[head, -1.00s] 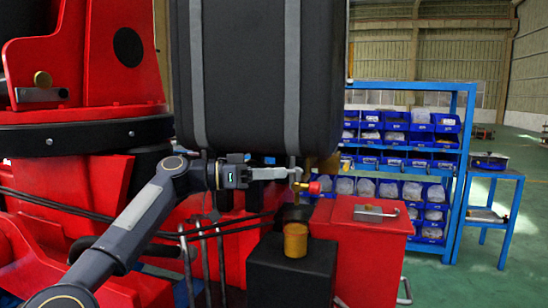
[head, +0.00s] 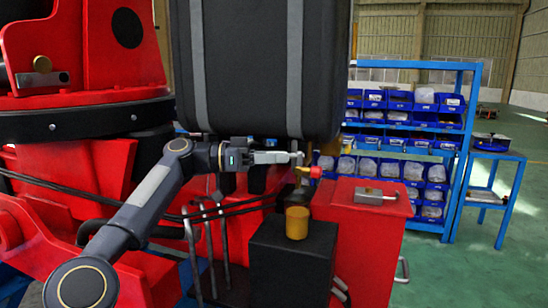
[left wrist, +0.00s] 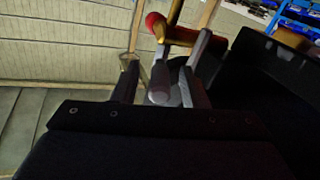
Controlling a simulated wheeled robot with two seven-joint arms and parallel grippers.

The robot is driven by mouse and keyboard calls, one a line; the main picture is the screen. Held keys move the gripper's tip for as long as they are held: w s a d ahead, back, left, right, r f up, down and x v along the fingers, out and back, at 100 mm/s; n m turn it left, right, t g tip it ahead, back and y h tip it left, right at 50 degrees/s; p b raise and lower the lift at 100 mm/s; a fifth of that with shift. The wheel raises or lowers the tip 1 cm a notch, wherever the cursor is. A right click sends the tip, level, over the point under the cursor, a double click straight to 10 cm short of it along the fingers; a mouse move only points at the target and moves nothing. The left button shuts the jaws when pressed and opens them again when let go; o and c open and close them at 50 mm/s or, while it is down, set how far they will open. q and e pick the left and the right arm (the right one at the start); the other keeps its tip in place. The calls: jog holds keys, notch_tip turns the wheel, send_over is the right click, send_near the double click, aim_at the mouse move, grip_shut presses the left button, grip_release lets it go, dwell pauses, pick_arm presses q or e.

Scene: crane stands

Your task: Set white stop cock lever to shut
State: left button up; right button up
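The white stop cock lever (head: 299,158) is a small pale piece under the black tank, beside a brass fitting with a red end (head: 316,172). My left gripper (head: 288,157) reaches it from the left. In the left wrist view a grey, round-ended piece that looks like the lever (left wrist: 160,86) lies between the spread fingers of my left gripper (left wrist: 165,80). The brass fitting with its red end (left wrist: 158,28) is just beyond them. The gripper looks open; whether a finger touches the lever I cannot tell. My right gripper is not in view.
The black tank (head: 260,65) hangs right above my left gripper. Below are a black box (head: 290,265) with a yellow can (head: 297,222) and a red box (head: 365,235). Black hoses (head: 110,200) run at left. A blue shelf with bins (head: 466,130) stands behind.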

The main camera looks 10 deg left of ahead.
pick_arm(q)
jog(key=v, duration=0.8)
jog(key=shift+d, duration=0.1)
jog(key=shift+c, duration=0.3)
